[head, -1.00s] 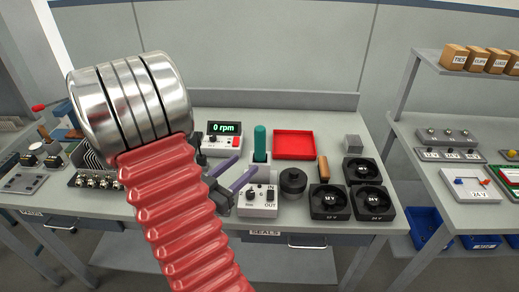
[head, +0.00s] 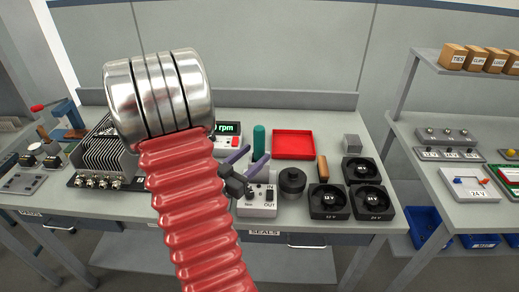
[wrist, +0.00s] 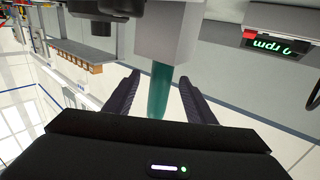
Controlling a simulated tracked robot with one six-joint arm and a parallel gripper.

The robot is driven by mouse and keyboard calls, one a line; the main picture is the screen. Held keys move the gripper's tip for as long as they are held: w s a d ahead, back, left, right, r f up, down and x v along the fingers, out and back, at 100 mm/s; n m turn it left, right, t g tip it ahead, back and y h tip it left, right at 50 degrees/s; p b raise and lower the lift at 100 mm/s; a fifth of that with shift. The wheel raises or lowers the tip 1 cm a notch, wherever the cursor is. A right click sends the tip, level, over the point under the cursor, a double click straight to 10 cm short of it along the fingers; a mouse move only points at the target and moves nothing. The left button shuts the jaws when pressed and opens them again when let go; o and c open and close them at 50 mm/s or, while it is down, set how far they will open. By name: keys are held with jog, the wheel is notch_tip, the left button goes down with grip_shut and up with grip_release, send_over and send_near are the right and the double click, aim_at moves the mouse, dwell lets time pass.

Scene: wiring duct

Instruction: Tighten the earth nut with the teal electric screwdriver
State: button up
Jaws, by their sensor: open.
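The teal electric screwdriver (head: 259,138) stands upright on the bench, its lower part hidden behind my fingers in the head view. In the wrist view, which is upside down, its teal handle (wrist: 158,95) comes out of a grey block holder (wrist: 165,35). My gripper (head: 253,156) is open, with purple fingers pointing towards the screwdriver. In the wrist view the fingers of my gripper (wrist: 158,78) lie on either side of the handle, with gaps on both sides. I cannot make out the earth nut.
An rpm display (head: 228,128) is at left, partly behind my arm. A red tray (head: 293,144), a black round part (head: 292,181) and several black fan-like units (head: 329,201) are at right.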

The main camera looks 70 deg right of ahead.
jog(key=shift+x, duration=1.2)
jog(key=shift+d, duration=0.1)
jog(key=shift+x, duration=2.5)
jog(key=shift+w+r, duration=0.1)
jog(key=shift+c, duration=0.4)
grip_shut()
